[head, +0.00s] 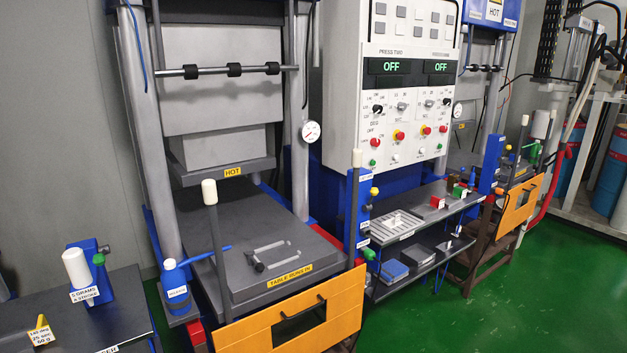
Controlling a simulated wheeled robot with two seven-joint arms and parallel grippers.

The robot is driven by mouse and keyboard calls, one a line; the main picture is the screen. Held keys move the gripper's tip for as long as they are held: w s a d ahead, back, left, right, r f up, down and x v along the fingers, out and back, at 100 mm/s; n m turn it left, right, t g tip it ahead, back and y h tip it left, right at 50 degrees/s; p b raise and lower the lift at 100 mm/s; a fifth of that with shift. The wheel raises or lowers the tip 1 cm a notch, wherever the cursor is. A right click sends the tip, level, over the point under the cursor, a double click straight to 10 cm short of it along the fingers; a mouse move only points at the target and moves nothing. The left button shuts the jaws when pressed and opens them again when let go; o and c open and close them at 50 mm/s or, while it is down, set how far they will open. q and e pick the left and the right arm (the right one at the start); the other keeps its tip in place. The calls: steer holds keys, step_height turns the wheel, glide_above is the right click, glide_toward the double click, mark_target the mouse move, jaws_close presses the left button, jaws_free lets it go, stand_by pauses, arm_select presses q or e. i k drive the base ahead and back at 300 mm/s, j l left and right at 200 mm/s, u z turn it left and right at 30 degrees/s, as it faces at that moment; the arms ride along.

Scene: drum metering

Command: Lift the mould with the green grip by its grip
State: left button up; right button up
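I cannot make out for certain a mould with a green grip. A small green block (460,191) with a white face sits on the upper shelf between the two presses, and I cannot tell whether it is a grip. Grey block-like pieces, perhaps moulds, lie on the lower shelf: one with blue edges (394,271) at the front and a darker one (419,254) behind it. Any grips on them are too small to tell. Neither of my grippers is in view.
A press table (290,236) marked hot carries a grey handled frame (268,255). An orange front panel (295,318) stands before it. A red block (437,203) and slotted tray (396,225) share the upper shelf (425,212). Green floor (480,325) is free at lower right.

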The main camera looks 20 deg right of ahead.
mark_target(460, 193)
steer(key=i+l, duration=0.1)
steer(key=l, duration=0.25)
steer(key=i+l, duration=0.1)
steer(key=l, duration=0.2)
steer(key=i+l, duration=0.15)
steer(key=l, duration=0.2)
steer(key=i+l+u, duration=0.1)
steer(key=l, duration=0.25)
